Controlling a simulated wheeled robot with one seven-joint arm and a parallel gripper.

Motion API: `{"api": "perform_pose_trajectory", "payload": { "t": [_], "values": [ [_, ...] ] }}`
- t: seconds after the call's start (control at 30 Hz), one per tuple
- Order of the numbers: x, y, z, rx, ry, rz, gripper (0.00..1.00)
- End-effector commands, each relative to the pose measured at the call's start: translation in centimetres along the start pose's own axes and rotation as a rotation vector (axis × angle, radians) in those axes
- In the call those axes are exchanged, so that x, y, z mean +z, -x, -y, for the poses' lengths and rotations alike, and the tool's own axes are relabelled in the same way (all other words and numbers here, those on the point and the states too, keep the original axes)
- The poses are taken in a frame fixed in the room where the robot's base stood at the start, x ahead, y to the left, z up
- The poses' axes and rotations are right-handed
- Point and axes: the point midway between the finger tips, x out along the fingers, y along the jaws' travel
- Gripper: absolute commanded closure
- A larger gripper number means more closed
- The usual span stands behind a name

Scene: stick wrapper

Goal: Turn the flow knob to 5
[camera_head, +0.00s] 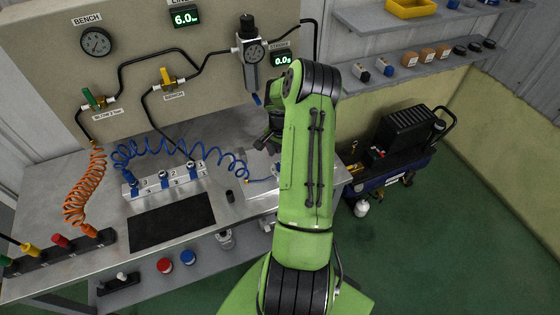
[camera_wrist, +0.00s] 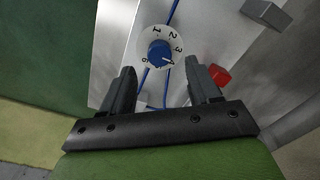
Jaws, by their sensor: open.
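The flow knob (camera_wrist: 159,51) is a small blue knob on a round white numbered dial (camera_wrist: 145,40) in the wrist view. Its white mark points to the lower right, near what looks like the 4; the digits around the bottom are hard to read. My gripper (camera_wrist: 160,70) is open and empty. Its two dark fingers stand left and right of the knob in the picture, with the knob a little beyond the fingertips; I see no contact. In the head view my arm hides the knob and most of my gripper (camera_head: 268,143).
A red button-like part (camera_wrist: 219,75) lies right beside the right finger. Blue tubes run past the dial. On the bench are a black mat (camera_head: 172,222), a silver manifold (camera_head: 166,180) and coiled blue hose (camera_head: 130,150). A display (camera_head: 282,58) labelled STROKE hangs on the panel.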

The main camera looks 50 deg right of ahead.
Motion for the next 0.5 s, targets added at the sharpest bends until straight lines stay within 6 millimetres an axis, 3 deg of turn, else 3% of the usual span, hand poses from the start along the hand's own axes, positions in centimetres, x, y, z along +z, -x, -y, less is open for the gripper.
{"api": "perform_pose_trajectory", "payload": {
  "t": [0.1, 0.2, 0.5],
  "values": [
    [0.1, -2.6, 0.0, 0.001, 0.000, 0.004, 0.39],
    [0.0, -3.9, 0.0, 0.001, 0.000, 0.001, 0.39],
    [0.0, -4.7, 0.0, -0.001, 0.001, -0.001, 0.39]
  ]
}}
